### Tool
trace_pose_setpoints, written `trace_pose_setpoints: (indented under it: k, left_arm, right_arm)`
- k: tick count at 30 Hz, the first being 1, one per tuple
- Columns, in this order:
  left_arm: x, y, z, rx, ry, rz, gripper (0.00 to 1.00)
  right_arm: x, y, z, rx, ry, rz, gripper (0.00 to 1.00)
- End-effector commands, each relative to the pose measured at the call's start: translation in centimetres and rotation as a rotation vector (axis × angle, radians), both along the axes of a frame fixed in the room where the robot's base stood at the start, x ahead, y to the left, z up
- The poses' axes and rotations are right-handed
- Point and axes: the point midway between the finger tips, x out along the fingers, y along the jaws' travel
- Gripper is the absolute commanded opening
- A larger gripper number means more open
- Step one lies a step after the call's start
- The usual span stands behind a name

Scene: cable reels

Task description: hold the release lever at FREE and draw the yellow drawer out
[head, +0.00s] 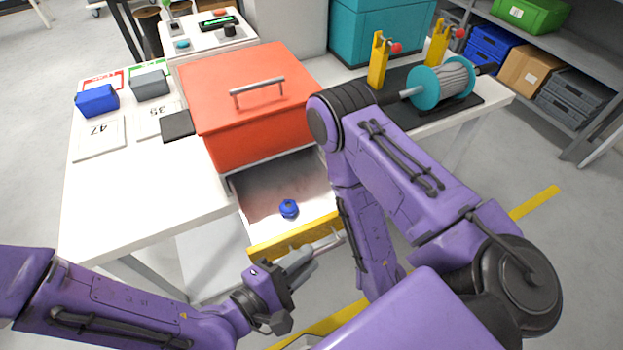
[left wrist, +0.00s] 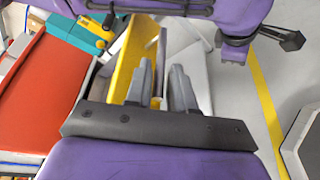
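The yellow drawer (head: 265,250) is drawn out from under the red box, with its pale inside showing and a small blue item (head: 289,208) lying in it. Its yellow front also shows in the left wrist view (left wrist: 124,62). My left gripper (head: 314,257) is at the drawer's front. In the left wrist view its two grey fingers (left wrist: 162,85) stand close on either side of the handle bar (left wrist: 161,50) and seem shut on it. My right arm bends down past the drawer's right side, and its gripper is hidden. I cannot make out the release lever.
The red box (head: 250,95) with a grey handle stands above the drawer. A teal reel (head: 425,88) and yellow stands (head: 378,62) are at the right. Blue (head: 97,100) and grey (head: 149,85) blocks lie at the left. Open floor is in front of the table.

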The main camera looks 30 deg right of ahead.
Motion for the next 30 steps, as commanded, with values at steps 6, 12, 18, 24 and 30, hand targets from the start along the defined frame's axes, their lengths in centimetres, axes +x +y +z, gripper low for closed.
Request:
trace_pose_setpoints:
  k: [6,12,18,24,30]
  left_arm:
    - [-1.1,5.5,1.7,-0.001,0.006,0.005,0.23]
    - [-1.5,7.3,2.1,0.0,0.003,0.001,0.23]
    - [-1.6,7.6,1.7,0.0,0.0,-0.001,0.23]
    - [-1.6,7.6,1.7,0.0,0.0,0.0,0.23]
    - [-1.6,7.6,1.7,0.0,0.0,0.0,0.23]
  right_arm:
    - [0.0,0.0,1.1,0.0,0.0,0.0,0.0]
    - [0.0,0.0,3.8,0.0,0.0,0.0,0.0]
    - [0.0,0.0,3.7,0.0,0.0,0.0,0.0]
    - [0.0,0.0,3.7,0.0,0.0,0.0,0.0]
    - [0.0,0.0,3.7,0.0,0.0,0.0,0.0]
